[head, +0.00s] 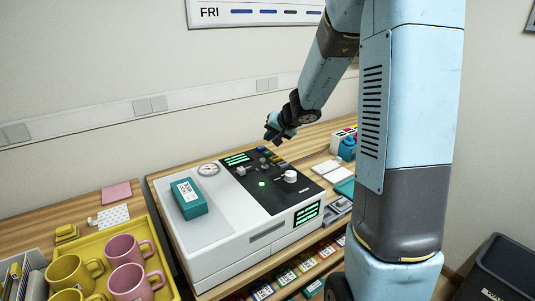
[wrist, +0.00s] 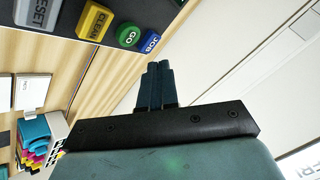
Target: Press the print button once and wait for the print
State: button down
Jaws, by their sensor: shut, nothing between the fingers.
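The press (head: 205,240) is a light grey machine on the wooden counter with a black control panel (head: 270,205). Its far edge carries a row of buttons. The wrist view shows a grey RESET button (wrist: 37,12), a yellow CLEAN button (wrist: 95,20), a round green GO button (wrist: 128,36) and a blue JOB button (wrist: 151,42). No button labelled print is readable. My gripper (head: 272,137) is shut and empty, above and behind the panel's far edge, apart from the buttons. Its closed fingertips (wrist: 158,66) show near GO and JOB in the wrist view.
A teal box (head: 190,198) lies on the press beside a round gauge (head: 208,169). A white knob (head: 291,176) and a lit green light (head: 261,184) are on the panel. A yellow tray (head: 100,232) with mugs stands left. The wall is close behind.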

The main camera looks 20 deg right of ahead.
jog(key=shift+r, duration=1.15)
